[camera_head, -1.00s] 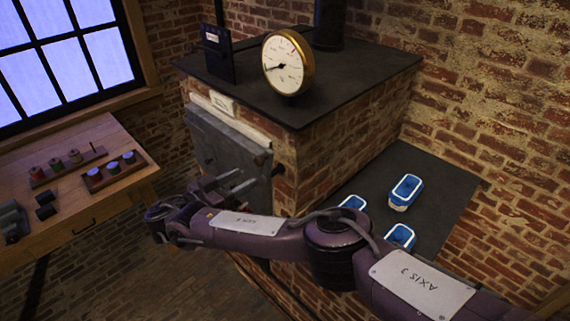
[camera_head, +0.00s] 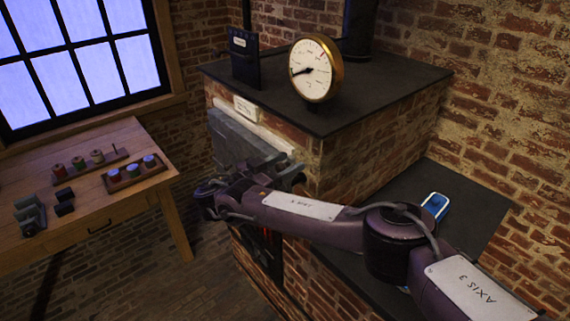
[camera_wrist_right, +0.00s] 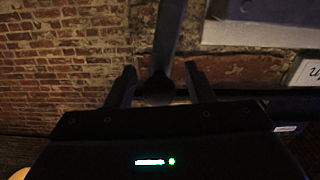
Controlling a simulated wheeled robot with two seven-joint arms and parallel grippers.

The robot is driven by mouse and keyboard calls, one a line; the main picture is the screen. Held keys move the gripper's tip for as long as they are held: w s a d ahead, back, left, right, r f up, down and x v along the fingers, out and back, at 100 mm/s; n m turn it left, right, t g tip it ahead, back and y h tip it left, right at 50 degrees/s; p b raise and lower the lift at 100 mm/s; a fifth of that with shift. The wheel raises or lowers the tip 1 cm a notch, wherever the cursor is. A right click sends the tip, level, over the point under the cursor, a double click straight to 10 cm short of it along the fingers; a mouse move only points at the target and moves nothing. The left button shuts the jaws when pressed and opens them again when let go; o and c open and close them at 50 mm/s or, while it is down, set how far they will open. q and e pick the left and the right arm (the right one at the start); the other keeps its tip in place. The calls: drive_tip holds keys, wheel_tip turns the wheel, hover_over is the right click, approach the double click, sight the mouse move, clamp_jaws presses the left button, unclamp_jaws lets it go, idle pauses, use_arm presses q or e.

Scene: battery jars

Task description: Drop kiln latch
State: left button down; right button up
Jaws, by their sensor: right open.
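The brick kiln (camera_head: 352,158) has a grey metal door (camera_head: 228,138) on its front. My right gripper (camera_head: 285,168) is at the right edge of this door, where the latch is mostly hidden by the gripper in the head view. In the right wrist view, a dark bar with a rounded end, apparently the latch (camera_wrist_right: 168,35), reaches down between the two spread fingers (camera_wrist_right: 160,88) of my right gripper. I cannot tell whether either finger touches it. My left gripper is not in view.
A brass-rimmed gauge (camera_head: 314,70) and a dark box (camera_head: 244,60) stand on the kiln top. A wooden table (camera_head: 100,215) with spools and racks stands left. An orange glow shows below my arm.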

drive_tip(key=shift+c, duration=0.2)
clamp_jaws()
drive_tip(key=shift+f, duration=0.1)
drive_tip(key=shift+a+b, duration=0.1)
drive_tip(key=shift+b, duration=0.3)
drive_tip(key=shift+w+a+f+n+b, duration=0.15)
drive_tip(key=shift+w+a+n+b, duration=0.75)
drive_tip(key=shift+b, duration=1.75)
drive_tip(key=shift+w+a+f+n+b, duration=0.15)
drive_tip(key=shift+w+n+b, duration=0.4)
drive_tip(key=shift+n+b, duration=1.55)
drive_tip(key=shift+w+a+f+n+b, duration=0.1)
drive_tip(key=shift+w+a+n+b, duration=0.5)
drive_tip(key=shift+b, duration=2.6)
drive_tip(key=shift+w+d, duration=0.1)
